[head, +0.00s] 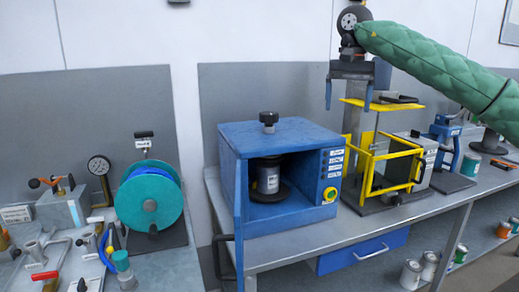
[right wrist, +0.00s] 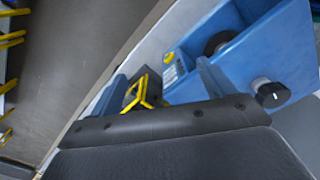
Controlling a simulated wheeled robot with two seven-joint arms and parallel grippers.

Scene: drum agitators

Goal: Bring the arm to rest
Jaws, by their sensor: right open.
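My right arm, in a green quilted sleeve, reaches in from the right of the head view. Its gripper (head: 348,103) points down with its two blue fingers apart and nothing between them. It appears raised above the bench, in the picture between the blue box machine (head: 285,135) and the yellow-framed machine (head: 361,169). In the right wrist view the open fingers (right wrist: 160,86) show, with the blue box machine (right wrist: 245,55) beyond them. My left gripper is not in view.
A can (head: 268,179) sits inside the blue machine, with a black knob (head: 268,118) on top. A teal reel (head: 149,203) stands on the left bench. A small blue press (head: 446,146) stands at right. Several cans stand on the lower shelf.

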